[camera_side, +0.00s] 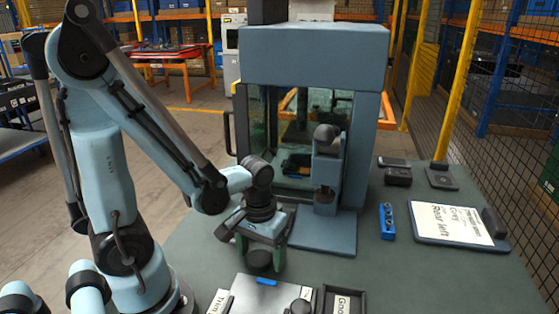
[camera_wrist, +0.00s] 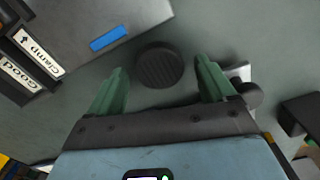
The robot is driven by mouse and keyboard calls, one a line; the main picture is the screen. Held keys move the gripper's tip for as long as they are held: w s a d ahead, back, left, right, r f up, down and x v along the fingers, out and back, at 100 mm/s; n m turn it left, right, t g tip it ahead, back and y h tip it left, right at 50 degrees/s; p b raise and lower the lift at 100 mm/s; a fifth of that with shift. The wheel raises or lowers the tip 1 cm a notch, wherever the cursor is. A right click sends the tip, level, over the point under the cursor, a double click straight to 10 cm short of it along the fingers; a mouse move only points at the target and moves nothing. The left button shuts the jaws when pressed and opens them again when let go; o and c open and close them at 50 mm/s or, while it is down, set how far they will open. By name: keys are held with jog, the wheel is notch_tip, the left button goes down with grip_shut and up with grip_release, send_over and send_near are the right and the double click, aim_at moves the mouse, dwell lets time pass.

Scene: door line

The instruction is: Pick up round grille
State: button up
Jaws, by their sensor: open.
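The round grille (camera_wrist: 159,64) is a dark, ribbed disc on the grey-green table in the wrist view. In the side view, the dark round shape (camera_side: 259,262) at my gripper's lower end appears to be the grille, partly covered. My gripper (camera_side: 261,247) points down over it with green fingers. In the wrist view, the open fingers (camera_wrist: 160,72) stand left and right of the grille, with a gap on each side. Whether the fingertips reach the table is unclear.
A grey plate with a blue strip (camera_side: 267,282) lies close in front of my gripper, beside a bin labelled Good (camera_side: 342,302). A blue-grey machine (camera_side: 315,55) stands behind. A blue block (camera_side: 387,221) and a sign board (camera_side: 458,223) lie right. The right front table is clear.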

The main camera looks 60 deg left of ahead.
jog(key=shift+c, duration=0.3)
jog(key=c, duration=1.1)
jog(key=shift+o, duration=0.2)
jog(key=shift+r, duration=0.1)
